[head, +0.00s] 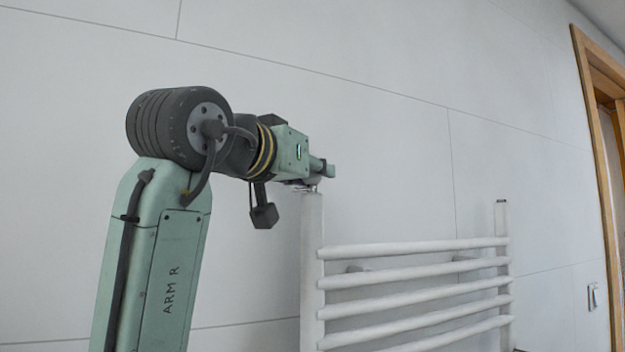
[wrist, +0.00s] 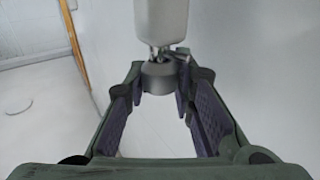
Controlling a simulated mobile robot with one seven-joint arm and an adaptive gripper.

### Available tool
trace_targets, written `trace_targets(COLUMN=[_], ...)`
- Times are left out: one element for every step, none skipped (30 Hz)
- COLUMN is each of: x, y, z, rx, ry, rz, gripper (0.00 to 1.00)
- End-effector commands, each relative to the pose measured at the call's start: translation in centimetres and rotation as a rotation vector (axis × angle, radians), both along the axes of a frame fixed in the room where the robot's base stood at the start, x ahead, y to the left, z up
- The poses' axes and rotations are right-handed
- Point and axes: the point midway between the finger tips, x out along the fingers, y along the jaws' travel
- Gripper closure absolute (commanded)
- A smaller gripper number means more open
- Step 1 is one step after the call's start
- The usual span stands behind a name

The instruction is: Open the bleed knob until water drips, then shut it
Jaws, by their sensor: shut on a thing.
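The bleed knob (wrist: 158,79) is a small grey round piece at the top end of the radiator's left post (head: 312,262). That post shows in the wrist view as a pale upright (wrist: 161,22) beyond the knob. My gripper (head: 322,171) reaches over the post top from the left in the head view. In the wrist view its purple-padded fingers (wrist: 160,82) are shut on the knob, one on each side. In the head view the gripper mostly hides the knob. I make out no water in either view.
The white towel radiator (head: 415,248) has several horizontal bars and a right post (head: 501,225). Tiled wall (head: 380,120) stands behind it. A wooden door frame (head: 600,150) and a wall switch (head: 594,297) are at the right. Free space lies above the radiator.

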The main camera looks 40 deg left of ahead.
Motion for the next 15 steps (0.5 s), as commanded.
trace_targets(x=[0.0,0.01,0.05,0.07,0.06,0.03,0.04,0.07,0.07,0.06,0.06,0.1,0.09,0.06,0.08], y=[-0.28,-0.25,-0.28,-0.31,-0.33,-0.29,-0.26,-0.27,-0.3,-0.28,-0.27,-0.29,-0.29,-0.27,-0.26], z=[-0.13,-0.14,-0.15,-0.13,-0.12,-0.08,-0.1,-0.1,-0.07,-0.06,-0.04,-0.07,-0.04,-0.01,-0.02], rx=[0.006,0.005,0.005,0.004,0.004,0.005,0.003,0.003,0.004,0.003,0.003,0.003,0.003,0.003,0.002], ry=[-0.003,-0.002,-0.002,-0.002,-0.002,-0.003,-0.002,-0.002,-0.002,-0.002,-0.002,-0.001,-0.001,-0.002,-0.001], rz=[0.045,0.074,0.11,0.138,0.167,0.206,0.234,0.262,0.299,0.327,0.353,0.388,0.413,0.439,0.47], gripper=[1.0,1.0,1.0,1.0,1.0,1.0,1.0,1.0,1.0,1.0,1.0,1.0,1.0,1.0,1.0])
